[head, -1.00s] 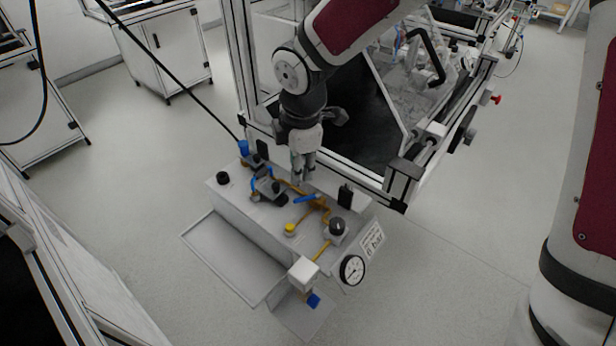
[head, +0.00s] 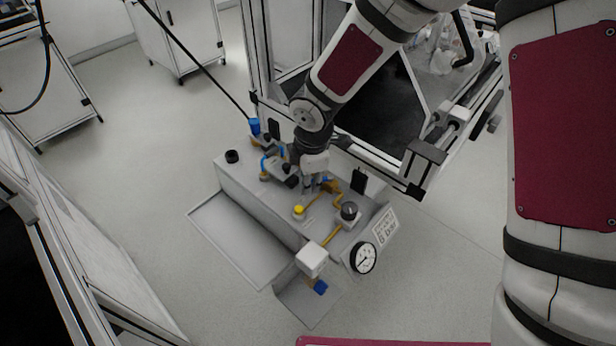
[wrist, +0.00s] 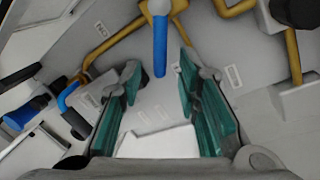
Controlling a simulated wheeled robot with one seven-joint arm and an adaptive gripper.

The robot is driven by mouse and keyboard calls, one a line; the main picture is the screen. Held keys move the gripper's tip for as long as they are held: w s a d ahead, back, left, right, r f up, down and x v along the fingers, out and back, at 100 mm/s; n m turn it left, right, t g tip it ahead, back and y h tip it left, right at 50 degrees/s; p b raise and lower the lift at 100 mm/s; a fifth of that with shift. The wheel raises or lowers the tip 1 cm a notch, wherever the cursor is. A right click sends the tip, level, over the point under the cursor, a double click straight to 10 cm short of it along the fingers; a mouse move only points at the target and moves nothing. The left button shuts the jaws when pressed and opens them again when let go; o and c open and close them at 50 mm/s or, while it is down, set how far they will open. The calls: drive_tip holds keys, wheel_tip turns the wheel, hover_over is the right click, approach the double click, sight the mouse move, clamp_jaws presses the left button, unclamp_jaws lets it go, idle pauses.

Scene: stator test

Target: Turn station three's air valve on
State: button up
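A brass valve with a blue lever handle (wrist: 160,45) shows at the top middle of the wrist view, on brass pipework. The lever points down the picture, its end between the tips of my gripper's two green-padded fingers (wrist: 157,72). The fingers are apart, with a visible gap on each side of the lever. In the head view my gripper (head: 313,188) is low over the grey bench box (head: 245,190) and hides most of this valve. No station number is readable.
A yellow button (head: 299,211), a black regulator knob (head: 349,210) and a round gauge (head: 363,258) with a bar-label sign (head: 384,233) stand near the gripper. Other blue-handled fittings (head: 268,168) lie left.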

clamp_jaws()
drive_tip(key=shift+w+a, duration=0.1)
drive_tip(key=shift+w, duration=0.05)
drive_tip(key=m+b, duration=0.1)
drive_tip(key=w+m+b, duration=0.1)
drive_tip(key=m, duration=0.1)
drive_tip(key=shift+w+a+f+h, duration=0.1)
drive_tip(key=shift+a+h, duration=0.1)
drive_tip(key=shift+h, duration=0.1)
drive_tip(key=w+m+b, duration=0.1)
drive_tip(key=m, duration=0.1)
drive_tip(key=shift+w+m+h, duration=0.2)
drive_tip(key=shift+m+h, duration=0.1)
drive_tip(key=w+m+b, duration=0.1)
drive_tip(key=m, duration=0.1)
drive_tip(key=shift+w+d+m, duration=0.1)
drive_tip(key=shift+m, duration=0.2)
drive_tip(key=shift+w+d+m+h+b, duration=0.25)
drive_tip(key=shift+w+m, duration=0.15)
drive_tip(key=shift+m, duration=0.45)
drive_tip(key=shift+w+d+m+h+b, duration=0.1)
drive_tip(key=shift+w+m+h, duration=0.2)
drive_tip(key=shift+m, duration=0.55)
